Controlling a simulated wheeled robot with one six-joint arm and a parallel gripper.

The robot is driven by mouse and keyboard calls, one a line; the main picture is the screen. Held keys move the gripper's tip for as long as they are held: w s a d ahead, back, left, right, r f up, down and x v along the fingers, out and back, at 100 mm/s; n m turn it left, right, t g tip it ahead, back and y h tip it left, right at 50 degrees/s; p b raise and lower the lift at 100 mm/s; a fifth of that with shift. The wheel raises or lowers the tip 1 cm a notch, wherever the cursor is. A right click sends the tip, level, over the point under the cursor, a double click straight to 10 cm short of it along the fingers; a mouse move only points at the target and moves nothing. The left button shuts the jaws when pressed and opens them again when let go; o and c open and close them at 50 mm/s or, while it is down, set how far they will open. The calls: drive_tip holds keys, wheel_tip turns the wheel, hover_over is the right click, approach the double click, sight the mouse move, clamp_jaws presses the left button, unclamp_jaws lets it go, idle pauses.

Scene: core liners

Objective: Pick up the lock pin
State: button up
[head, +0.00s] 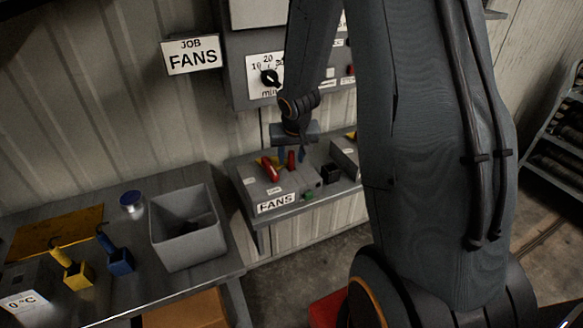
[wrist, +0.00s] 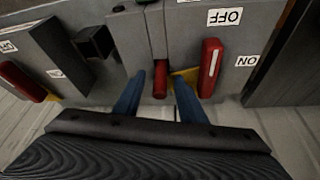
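The likely lock pin is a short red cylinder (wrist: 160,82), standing at the grey FANS switch box (head: 256,190) beside a yellow plate (wrist: 187,76). In the wrist view the gripper (wrist: 158,88) has a visible gap between each finger and the pin. A red lever (wrist: 210,68) with a white stripe stands just right of the right finger, near the OFF and ON labels.
A black block (wrist: 93,42) and another red handle (wrist: 20,80) are left of the fingers. In the head view, a grey bin (head: 186,250), a blue padlock-like item (head: 120,260) and a yellow one (head: 77,275) stand on the left bench. A corrugated wall rises behind.

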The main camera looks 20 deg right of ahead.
clamp_jaws()
drive_tip(key=shift+r, duration=0.1)
